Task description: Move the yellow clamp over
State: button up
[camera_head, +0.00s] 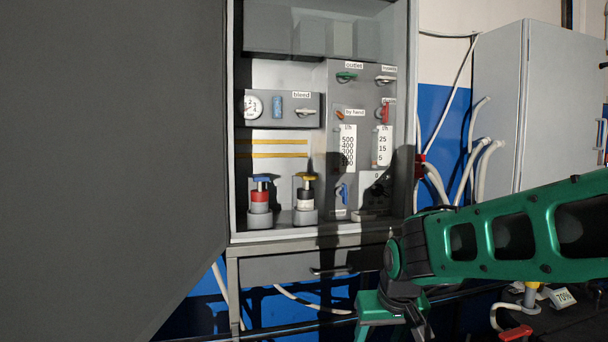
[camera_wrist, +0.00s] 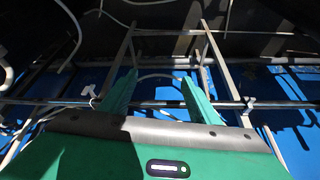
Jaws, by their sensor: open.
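A device with a yellow top (camera_head: 307,176), which looks like the yellow clamp, stands upright in a grey holder on the floor of the open cabinet. Its body is black and white. A similar one with a blue top and red body (camera_head: 261,196) stands in a holder to its left. My gripper (camera_head: 392,322) hangs low in front of the cabinet, below and to the right of both, pointing down. In the wrist view my gripper (camera_wrist: 160,78) has its two green fingers spread wide with nothing between them. Neither clamp shows in the wrist view.
The cabinet (camera_head: 237,236) rests on a frame with a drawer (camera_head: 275,268). A large dark panel (camera_head: 110,130) fills the left. Gauges, valves and labels cover the back panel, with two yellow bars (camera_head: 272,148). A grey cabinet (camera_head: 535,100) and hoses stand at right.

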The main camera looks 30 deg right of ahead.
jog(key=w+d+r+t+h, duration=0.1)
jog(key=w+d+r+t, duration=0.2)
jog(key=w, duration=0.6)
jog(key=n+t+h, duration=0.2)
jog(key=t+h, duration=0.1)
jog(key=t, duration=1.1)
send_near(311, 178)
jog(key=x, duration=0.4)
jog(key=shift+w, duration=0.15)
jog(key=x, duration=1)
jog(key=shift+w+d+r, duration=0.15)
jog(key=shift+r, duration=0.15)
jog(key=c, duration=1.2)
jog(key=shift+d, duration=0.1)
grip_shut()
